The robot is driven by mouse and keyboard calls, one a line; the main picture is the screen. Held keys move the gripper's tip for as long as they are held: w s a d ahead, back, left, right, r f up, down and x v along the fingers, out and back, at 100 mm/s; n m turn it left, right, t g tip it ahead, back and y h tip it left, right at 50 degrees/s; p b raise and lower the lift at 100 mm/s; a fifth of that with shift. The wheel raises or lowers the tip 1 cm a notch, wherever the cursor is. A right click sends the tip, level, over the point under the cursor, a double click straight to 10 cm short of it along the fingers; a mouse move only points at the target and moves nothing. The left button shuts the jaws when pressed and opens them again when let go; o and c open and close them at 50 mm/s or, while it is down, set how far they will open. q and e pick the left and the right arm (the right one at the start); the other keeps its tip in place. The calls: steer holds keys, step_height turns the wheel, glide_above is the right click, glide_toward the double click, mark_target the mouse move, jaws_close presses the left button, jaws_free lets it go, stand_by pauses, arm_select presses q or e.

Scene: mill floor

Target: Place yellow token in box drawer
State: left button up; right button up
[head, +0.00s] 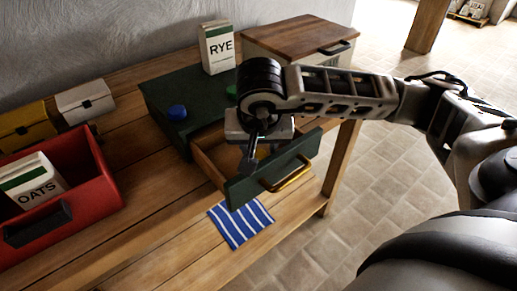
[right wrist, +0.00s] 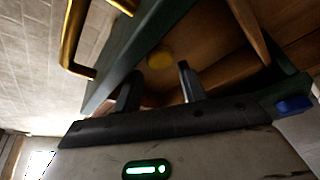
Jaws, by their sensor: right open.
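The dark green box (head: 165,90) stands on the wooden bench with its drawer (head: 240,190) pulled open; the drawer has a brass handle and bare wood inside. The yellow token (right wrist: 160,57) shows in the right wrist view against the drawer's wooden inside, apart from the fingers; it is hidden in the head view. My right gripper (head: 251,155) points down over the open drawer. In the right wrist view its two fingers (right wrist: 159,72) are spread with nothing between them. My left gripper is not in view.
A blue token (head: 177,113) and a green token (head: 232,90) lie on the box top, with a RYE carton (head: 217,48) behind. A red bin (head: 98,190) holding an OATS carton (head: 32,182) is at left. A striped cloth (head: 241,222) lies in front of the drawer.

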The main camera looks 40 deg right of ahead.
steer(key=v, duration=0.8)
steer(key=shift+s+r, duration=0.15)
steer(key=shift+r, duration=0.2)
steer(key=shift+a, duration=0.1)
